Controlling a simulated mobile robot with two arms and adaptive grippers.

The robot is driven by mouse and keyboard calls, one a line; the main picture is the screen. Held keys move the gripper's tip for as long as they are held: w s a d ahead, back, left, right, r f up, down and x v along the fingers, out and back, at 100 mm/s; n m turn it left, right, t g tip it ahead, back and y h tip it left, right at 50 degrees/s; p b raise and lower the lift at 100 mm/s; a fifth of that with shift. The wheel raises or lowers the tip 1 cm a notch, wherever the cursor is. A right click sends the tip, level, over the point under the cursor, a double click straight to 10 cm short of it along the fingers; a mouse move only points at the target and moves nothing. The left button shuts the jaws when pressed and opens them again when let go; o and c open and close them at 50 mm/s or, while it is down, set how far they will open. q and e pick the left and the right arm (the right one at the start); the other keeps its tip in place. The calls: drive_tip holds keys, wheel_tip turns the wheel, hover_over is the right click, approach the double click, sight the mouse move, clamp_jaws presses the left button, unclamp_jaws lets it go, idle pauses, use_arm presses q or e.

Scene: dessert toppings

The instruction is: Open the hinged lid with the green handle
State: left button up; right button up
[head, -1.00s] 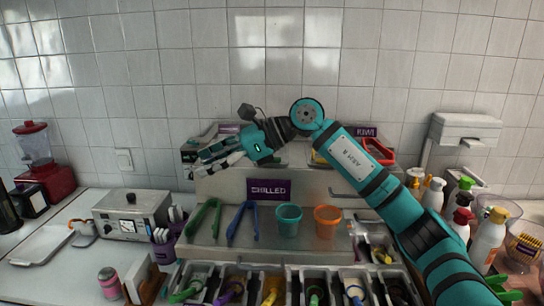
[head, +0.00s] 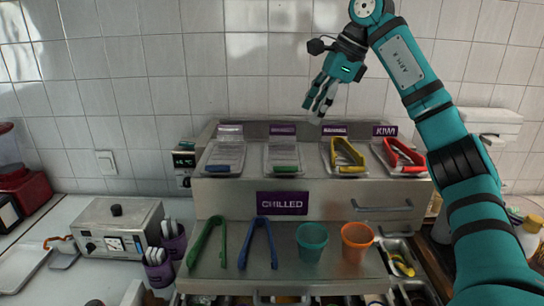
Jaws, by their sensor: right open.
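The hinged lid with the green handle (head: 284,169) is the second from the left on top of the steel chilled unit (head: 225,200). It is clear and looks shut, with its green handle along the front edge. My right gripper (head: 319,106) is open and empty. It hangs in the air above the back of the unit, a little right of that lid and apart from it. My left gripper is not in view.
Green tongs (head: 207,240), blue tongs (head: 259,240), a teal cup (head: 311,241) and an orange cup (head: 356,241) stand on the front ledge.

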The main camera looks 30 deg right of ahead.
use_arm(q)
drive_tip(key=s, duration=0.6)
use_arm(e)
hover_over(292, 167)
drive_tip(key=s+d, duration=0.2)
drive_tip(key=s, duration=0.1)
wheel_tip(292, 167, down, 6)
drive_tip(key=p+x, duration=0.1)
drive_tip(key=x, duration=0.6)
drive_tip(key=shift+w+a, duration=0.15)
drive_tip(key=shift+w, duration=0.1)
drive_tip(key=shift+p+x, duration=0.4)
drive_tip(key=shift+x, duration=0.6)
drive_tip(key=shift+w+a+f, duration=0.1)
drive_tip(key=shift+w+f, duration=0.1)
drive_tip(key=shift+f, duration=0.25)
drive_tip(key=c, duration=0.9)
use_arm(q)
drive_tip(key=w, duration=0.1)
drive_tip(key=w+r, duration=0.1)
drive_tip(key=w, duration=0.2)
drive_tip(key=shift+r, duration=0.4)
use_arm(e)
clamp_jaws()
